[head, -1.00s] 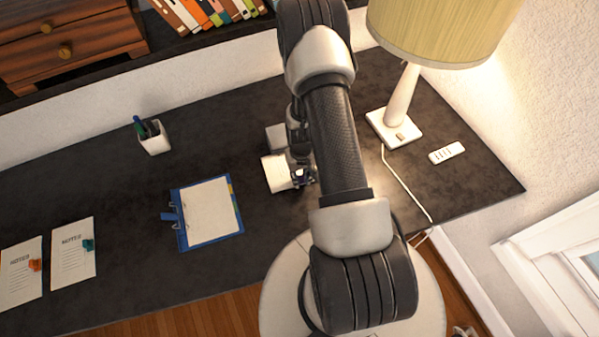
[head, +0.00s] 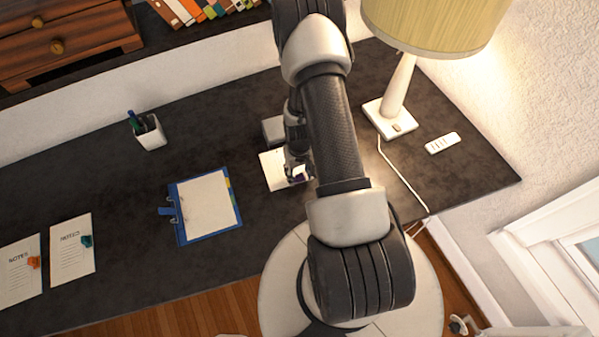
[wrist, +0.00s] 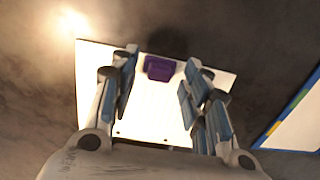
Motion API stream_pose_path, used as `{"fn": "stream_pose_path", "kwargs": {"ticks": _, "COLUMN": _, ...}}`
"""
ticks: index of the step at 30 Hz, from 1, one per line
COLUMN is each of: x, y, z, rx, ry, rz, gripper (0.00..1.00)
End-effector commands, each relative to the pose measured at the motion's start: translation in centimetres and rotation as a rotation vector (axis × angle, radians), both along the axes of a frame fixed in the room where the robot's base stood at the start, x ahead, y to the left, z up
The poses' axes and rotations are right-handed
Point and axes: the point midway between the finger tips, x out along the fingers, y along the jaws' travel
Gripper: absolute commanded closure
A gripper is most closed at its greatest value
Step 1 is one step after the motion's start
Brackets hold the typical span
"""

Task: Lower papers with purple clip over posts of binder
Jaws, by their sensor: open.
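The white papers (wrist: 150,108) lie below my gripper (wrist: 162,62) in the wrist view, with small dark holes along their lower edge. The purple clip (wrist: 160,69) sits on their upper edge, between my spread fingers with gaps on both sides. In the head view the papers (head: 270,172) look flat on the desk beside my gripper (head: 298,175), which partly hides them and the clip. The blue binder (head: 213,237) lies open to their left, with metal posts at its left side and a white sheet on it. Its edge also shows in the wrist view (wrist: 289,117).
A pen cup (head: 150,135) stands behind the binder. Two note sheets (head: 70,258) with orange and teal clips lie at far left. A grey block (head: 273,130) is just behind the papers. A lamp (head: 392,115) and remote (head: 442,143) are at right.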

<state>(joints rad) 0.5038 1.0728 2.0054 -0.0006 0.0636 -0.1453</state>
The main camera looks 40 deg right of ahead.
Motion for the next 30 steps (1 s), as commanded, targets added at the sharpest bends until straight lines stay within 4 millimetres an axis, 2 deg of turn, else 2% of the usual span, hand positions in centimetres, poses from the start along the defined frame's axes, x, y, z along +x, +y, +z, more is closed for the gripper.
{"fn": "stream_pose_path", "kwargs": {"ticks": 8, "x": 0.0, "y": 0.0, "z": 0.1, "rx": 0.0, "ry": -0.001, "rz": 0.0, "gripper": 0.56}}
{"fn": "stream_pose_path", "kwargs": {"ticks": 11, "x": 0.1, "y": -0.1, "z": 0.7, "rx": -0.001, "ry": -0.002, "rz": 0.0, "gripper": 0.56}}
{"fn": "stream_pose_path", "kwargs": {"ticks": 14, "x": 0.2, "y": -0.1, "z": 2.2, "rx": -0.002, "ry": -0.003, "rz": 0.0, "gripper": 0.56}}
{"fn": "stream_pose_path", "kwargs": {"ticks": 24, "x": 0.1, "y": -0.1, "z": 9.3, "rx": -0.002, "ry": -0.003, "rz": 0.0, "gripper": 0.56}}
{"fn": "stream_pose_path", "kwargs": {"ticks": 30, "x": 0.1, "y": 0.0, "z": 11.6, "rx": -0.001, "ry": -0.002, "rz": 0.0, "gripper": 0.56}}
